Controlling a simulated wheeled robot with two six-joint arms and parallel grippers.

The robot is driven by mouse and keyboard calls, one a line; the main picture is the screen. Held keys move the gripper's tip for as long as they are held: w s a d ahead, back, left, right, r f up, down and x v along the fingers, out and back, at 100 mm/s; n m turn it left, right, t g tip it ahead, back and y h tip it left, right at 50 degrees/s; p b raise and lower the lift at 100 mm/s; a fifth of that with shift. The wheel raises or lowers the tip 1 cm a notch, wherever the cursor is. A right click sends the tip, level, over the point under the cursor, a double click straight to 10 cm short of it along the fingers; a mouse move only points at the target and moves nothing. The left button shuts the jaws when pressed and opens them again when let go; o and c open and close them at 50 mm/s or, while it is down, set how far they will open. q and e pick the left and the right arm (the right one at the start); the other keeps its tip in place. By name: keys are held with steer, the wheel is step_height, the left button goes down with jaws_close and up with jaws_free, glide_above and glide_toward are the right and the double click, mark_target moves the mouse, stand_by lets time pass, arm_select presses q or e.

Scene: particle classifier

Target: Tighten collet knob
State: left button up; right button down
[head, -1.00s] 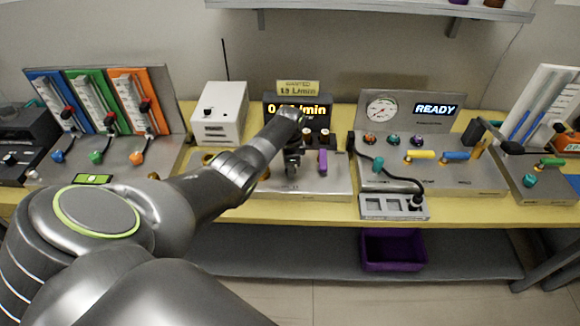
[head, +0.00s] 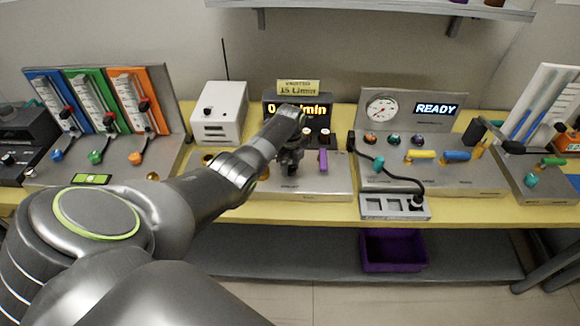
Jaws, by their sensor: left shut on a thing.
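My left gripper (head: 290,158) points down at the silver panel unit (head: 310,185) in the middle of the bench, below the display. It is shut on a small part there, which I take to be the collet knob; the fingers and wrist hide most of it. The display (head: 300,108) is partly covered by my left wrist, so its reading cannot be made out in full. A sign (head: 297,87) above it reads 15 L/min. A purple lever (head: 323,160) stands just right of the gripper. My right gripper is not in view.
A white box (head: 219,112) with an antenna stands left of the panel. A gauge unit (head: 408,112) showing READY, with a black hose (head: 400,179), stands right. Blue, green and orange flowmeters (head: 128,95) are at left. A purple bin (head: 393,250) sits on the lower shelf.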

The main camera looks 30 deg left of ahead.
mark_target(291, 168)
arm_select(q)
steer(key=shift+w+r+m, duration=0.1)
steer(key=shift+w+m, duration=0.05)
steer(key=shift+m, duration=1.45)
steer(key=o, duration=1)
step_height(291, 168, up, 17)
steer(key=b, duration=0.2)
steer(key=shift+r, duration=0.15)
